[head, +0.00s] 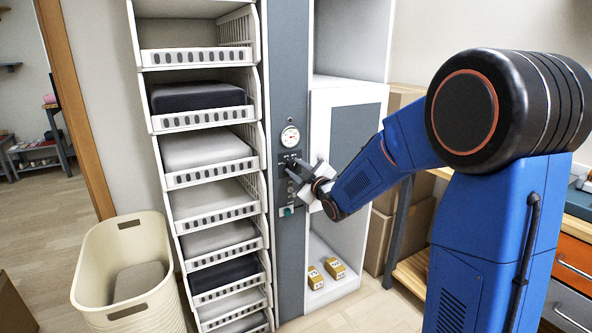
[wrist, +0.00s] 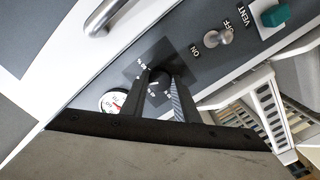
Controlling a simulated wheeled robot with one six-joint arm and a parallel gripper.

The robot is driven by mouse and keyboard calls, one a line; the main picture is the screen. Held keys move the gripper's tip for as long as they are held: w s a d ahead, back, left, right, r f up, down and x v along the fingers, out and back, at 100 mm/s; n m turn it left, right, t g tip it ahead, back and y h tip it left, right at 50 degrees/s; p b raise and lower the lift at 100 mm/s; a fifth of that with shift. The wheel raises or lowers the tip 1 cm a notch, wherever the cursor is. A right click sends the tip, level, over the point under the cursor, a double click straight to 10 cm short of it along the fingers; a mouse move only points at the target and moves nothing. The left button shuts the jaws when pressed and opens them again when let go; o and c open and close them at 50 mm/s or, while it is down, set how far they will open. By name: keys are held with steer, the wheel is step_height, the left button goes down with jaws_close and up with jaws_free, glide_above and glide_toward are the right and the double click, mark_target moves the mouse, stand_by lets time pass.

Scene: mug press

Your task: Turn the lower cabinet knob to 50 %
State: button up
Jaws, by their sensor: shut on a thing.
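The black cabinet knob (wrist: 159,80) sits on a dark dial plate with small white marks, too small to read surely. In the wrist view my gripper (wrist: 159,88) has its two dark fingers on either side of the knob and is shut on it. The fingers hide part of the knob and dial. In the head view my gripper (head: 293,169) is at the grey control strip (head: 290,95), just below a round gauge, and hides the knob. I cannot tell the exact knob setting.
The white gauge (wrist: 113,101) is beside the knob. A metal ON/OFF toggle (wrist: 218,38) and a teal VENT button (wrist: 275,15) are on the same strip. White baskets (head: 208,149) stand at left. Two yellow boxes (head: 334,268) lie in the cabinet bottom.

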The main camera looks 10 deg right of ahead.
stand_by(0.4)
steer(key=o, duration=1.1)
steer(key=shift+c, duration=0.2)
